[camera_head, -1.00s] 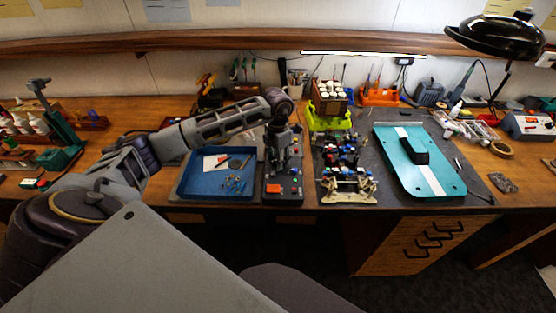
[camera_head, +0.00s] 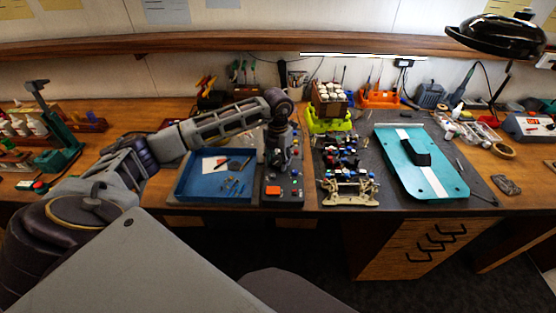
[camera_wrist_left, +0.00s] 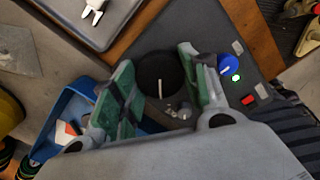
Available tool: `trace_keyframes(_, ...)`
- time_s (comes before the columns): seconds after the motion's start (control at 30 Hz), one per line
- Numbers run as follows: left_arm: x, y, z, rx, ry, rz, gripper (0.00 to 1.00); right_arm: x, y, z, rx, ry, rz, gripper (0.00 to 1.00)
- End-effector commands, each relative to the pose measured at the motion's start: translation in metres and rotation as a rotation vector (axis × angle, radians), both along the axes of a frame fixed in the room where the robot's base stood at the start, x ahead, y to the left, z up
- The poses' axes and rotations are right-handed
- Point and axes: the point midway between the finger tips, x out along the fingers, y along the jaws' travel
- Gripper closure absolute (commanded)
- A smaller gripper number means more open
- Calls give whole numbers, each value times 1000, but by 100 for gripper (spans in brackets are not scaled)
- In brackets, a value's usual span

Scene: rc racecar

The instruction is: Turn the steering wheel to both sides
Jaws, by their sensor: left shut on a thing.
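The steering wheel appears as a round black knob (camera_wrist_left: 160,78) with a white line on its top, on a dark grey control box (camera_head: 285,200). In the left wrist view, the two green-padded fingers of my left gripper (camera_wrist_left: 155,75) stand on either side of the knob and are closed on it. In the head view, my left gripper (camera_head: 277,160) reaches down onto the box from above and hides the knob. The racecar chassis (camera_head: 347,190) stands to the right of the box. My right gripper is out of view.
A blue tray (camera_head: 183,188) with small parts lies left of the box. The box also carries a blue knob (camera_wrist_left: 228,64) and a red button (camera_wrist_left: 249,99). A teal car body (camera_head: 400,178) lies to the right. A black lamp (camera_head: 500,38) overhangs the far right.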

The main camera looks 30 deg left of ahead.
Motion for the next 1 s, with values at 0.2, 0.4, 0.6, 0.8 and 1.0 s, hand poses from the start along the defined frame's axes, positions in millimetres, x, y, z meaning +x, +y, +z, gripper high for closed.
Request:
trace_keyframes(0.2, 0, 1, 1, 1, -2, 0, 79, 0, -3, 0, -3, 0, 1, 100)
trace_keyframes(0.4, 0, 1, 1, 1, -1, 0, 46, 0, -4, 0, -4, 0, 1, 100)
trace_keyframes(0.6, 0, 0, 0, 1, 0, -1, 46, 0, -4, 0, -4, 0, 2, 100)
trace_keyframes(0.8, 1, 0, 6, 0, -2, -1, 46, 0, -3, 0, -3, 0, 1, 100)
trace_keyframes(1.0, 1, 1, 24, 1, -3, -1, 46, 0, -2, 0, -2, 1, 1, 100)
